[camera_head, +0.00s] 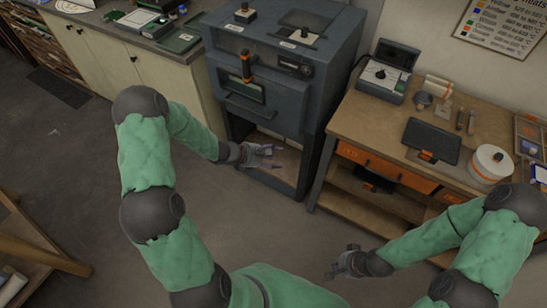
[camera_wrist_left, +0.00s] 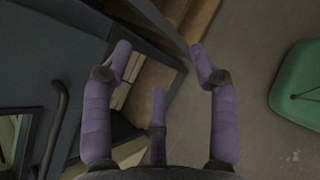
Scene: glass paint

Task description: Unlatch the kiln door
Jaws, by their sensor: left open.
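The kiln (camera_head: 225,120) is a dark blue-grey cabinet at the back centre. Its door, with a small window and a bar handle, looks closed. An upright black latch handle with orange ends (camera_head: 246,66) is on the upper front. My left gripper (camera_head: 275,157) is open and empty, low in front of the kiln's open lower shelf, below the latch and apart from it. In the left wrist view, its purple fingers are spread (camera_wrist_left: 165,70), with the dark bar handle (camera_wrist_left: 57,125) to their left. The latch does not show there. My right gripper (camera_head: 340,264) looks open and empty over the floor.
A wooden workbench (camera_head: 360,110) with an orange drawer stands right of the kiln, carrying a black case, a dark tablet-like panel and a white round container (camera_head: 490,163). Pale cabinets (camera_head: 110,65) stand to the left. The floor in front of the kiln is clear.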

